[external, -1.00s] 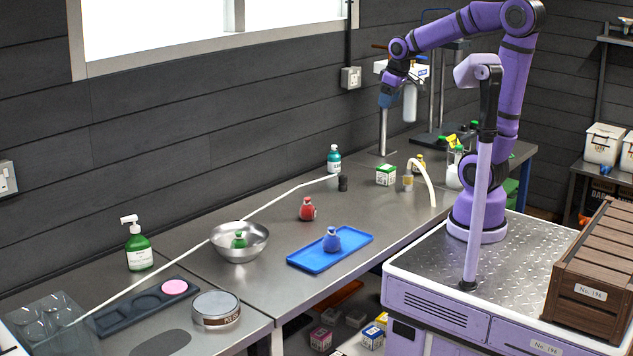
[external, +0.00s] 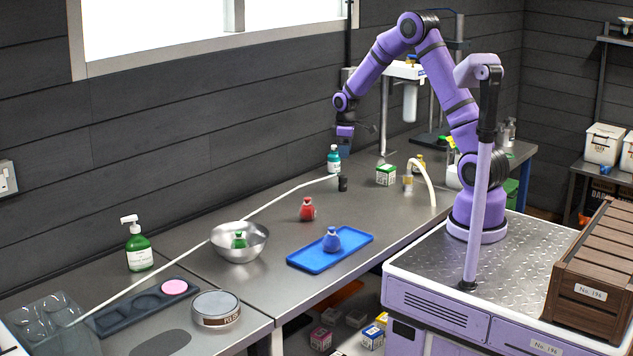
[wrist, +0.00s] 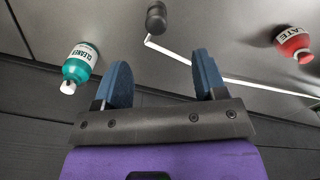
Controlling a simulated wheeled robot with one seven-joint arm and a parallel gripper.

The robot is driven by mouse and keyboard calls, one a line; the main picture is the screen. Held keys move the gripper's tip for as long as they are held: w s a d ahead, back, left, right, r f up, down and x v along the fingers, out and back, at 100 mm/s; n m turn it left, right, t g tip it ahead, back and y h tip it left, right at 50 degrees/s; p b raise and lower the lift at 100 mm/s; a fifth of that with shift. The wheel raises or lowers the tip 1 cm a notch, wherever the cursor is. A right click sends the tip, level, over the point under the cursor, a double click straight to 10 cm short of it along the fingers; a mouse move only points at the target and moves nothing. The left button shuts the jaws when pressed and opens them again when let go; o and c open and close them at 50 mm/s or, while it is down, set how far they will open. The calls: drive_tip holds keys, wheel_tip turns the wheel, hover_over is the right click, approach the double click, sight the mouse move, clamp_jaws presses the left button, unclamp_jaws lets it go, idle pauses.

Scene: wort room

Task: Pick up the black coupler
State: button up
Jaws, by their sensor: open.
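The black coupler (external: 343,183) is a small dark cylinder standing on the steel bench near the back wall, beside the end of a white tube. In the wrist view the coupler (wrist: 156,18) is at the top, ahead of and between my fingers. My gripper (external: 345,152) is above the bench, a little higher than the coupler and close to it. In the wrist view my gripper (wrist: 162,82) has its two blue fingers apart, with nothing between them.
A teal cleaner bottle (external: 333,159) stands just behind the coupler, left of my fingers in the wrist view (wrist: 80,64). The white tube (external: 285,194) runs along the bench. A red flask (external: 307,209) stands forward. A green-and-white box (external: 386,174) is to the right.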

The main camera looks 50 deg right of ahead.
sight(343, 176)
drive_tip(key=shift+w+d+f, duration=0.1)
drive_tip(key=shift+w+f, duration=0.1)
drive_tip(key=shift+f, duration=0.4)
drive_tip(key=shift+w+d+f, duration=0.1)
drive_tip(key=shift+w+f, duration=0.1)
drive_tip(key=shift+f, duration=0.35)
wheel_tip(343, 176, down, 11)
drive_tip(key=shift+w+r, duration=0.1)
drive_tip(key=c, duration=1)
